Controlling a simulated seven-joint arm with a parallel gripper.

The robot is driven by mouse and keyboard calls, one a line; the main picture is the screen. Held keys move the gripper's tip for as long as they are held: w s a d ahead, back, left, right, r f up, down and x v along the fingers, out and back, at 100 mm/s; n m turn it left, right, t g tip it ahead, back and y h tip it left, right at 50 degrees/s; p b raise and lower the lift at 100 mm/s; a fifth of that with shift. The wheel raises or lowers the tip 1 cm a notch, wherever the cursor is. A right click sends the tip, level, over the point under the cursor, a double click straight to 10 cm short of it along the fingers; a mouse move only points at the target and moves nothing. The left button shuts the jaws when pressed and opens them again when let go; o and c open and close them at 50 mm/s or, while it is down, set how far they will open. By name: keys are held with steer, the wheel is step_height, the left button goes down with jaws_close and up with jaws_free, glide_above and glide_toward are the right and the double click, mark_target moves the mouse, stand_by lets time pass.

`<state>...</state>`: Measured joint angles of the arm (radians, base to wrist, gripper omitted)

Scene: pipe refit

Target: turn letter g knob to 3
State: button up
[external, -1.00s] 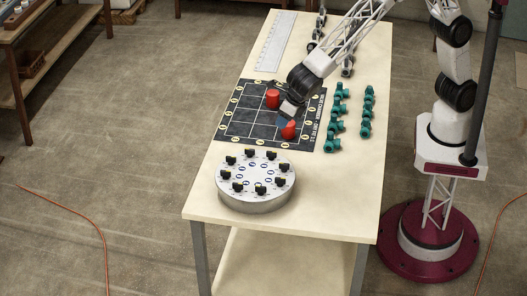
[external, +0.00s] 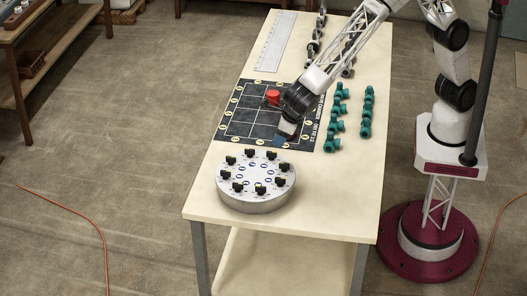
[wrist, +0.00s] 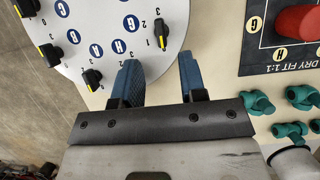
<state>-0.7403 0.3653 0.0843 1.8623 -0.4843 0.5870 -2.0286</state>
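The round grey-white dial base (external: 258,202) stands on the near end of the table, with several black knobs around its rim. In the wrist view (wrist: 100,15) its face carries lettered blue discs and numbers. Another knob (wrist: 162,33) shows beyond the fingertips. The left finger may hide part of the rim.
A black grid mat (external: 238,125) lies behind the dial with a red cylinder (external: 273,96) on it. Teal pipe fittings (external: 367,110) stand in two rows at the right. A ruler (external: 275,40) lies farther back. The table left of the dial ends close by.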

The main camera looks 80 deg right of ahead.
mark_target(272, 152)
steer(key=shift+x, duration=3.4)
jaws_close()
